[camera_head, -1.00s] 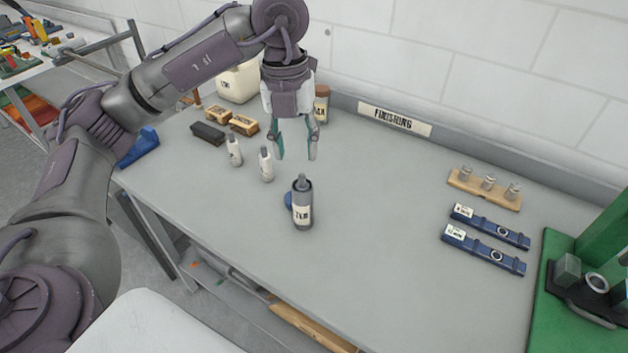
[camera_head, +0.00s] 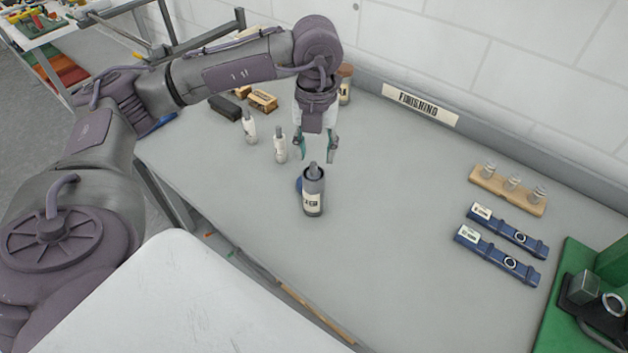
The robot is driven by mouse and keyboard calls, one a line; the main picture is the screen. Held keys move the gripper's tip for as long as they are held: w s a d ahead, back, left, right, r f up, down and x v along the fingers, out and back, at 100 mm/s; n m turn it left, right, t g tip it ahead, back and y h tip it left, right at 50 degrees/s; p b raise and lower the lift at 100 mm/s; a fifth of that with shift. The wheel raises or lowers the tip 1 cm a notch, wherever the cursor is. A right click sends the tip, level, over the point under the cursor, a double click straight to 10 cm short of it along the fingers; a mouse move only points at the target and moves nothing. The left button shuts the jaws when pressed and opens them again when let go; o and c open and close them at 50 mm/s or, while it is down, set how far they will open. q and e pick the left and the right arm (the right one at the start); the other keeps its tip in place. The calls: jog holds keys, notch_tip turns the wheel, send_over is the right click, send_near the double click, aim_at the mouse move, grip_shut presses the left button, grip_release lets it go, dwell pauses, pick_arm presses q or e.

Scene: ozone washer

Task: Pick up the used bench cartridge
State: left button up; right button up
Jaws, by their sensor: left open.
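A dark grey cylinder with a pale label and a narrow grey top (camera_head: 313,199) stands upright on the grey bench near the middle; it seems to be the bench cartridge, but I cannot read its label. A blue round item (camera_head: 299,184) shows partly behind its left side. My left gripper (camera_head: 317,152) points down just above and behind the cylinder's top in the picture. Its two fingers are apart with nothing between them, and I see no contact with the cylinder. My right gripper is not in view.
Two small white bottles (camera_head: 280,146) (camera_head: 250,127) stand left of the gripper, with brushes (camera_head: 263,101) behind. A wooden holder (camera_head: 508,190), two blue strips (camera_head: 497,256) (camera_head: 508,231) and a green stand (camera_head: 560,308) are at right. The bench (camera_head: 400,190) between is clear.

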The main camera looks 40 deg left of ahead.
aim_at(313, 163)
pick_arm(q)
jog(key=f, duration=0.1)
jog(key=f+p, duration=0.1)
jog(key=f, duration=0.1)
jog(key=shift+s+a+f+p, duration=0.15)
jog(key=shift+a+f+p, duration=0.1)
jog(key=shift+p, duration=0.15)
jog(key=shift+f, duration=0.5)
grip_shut()
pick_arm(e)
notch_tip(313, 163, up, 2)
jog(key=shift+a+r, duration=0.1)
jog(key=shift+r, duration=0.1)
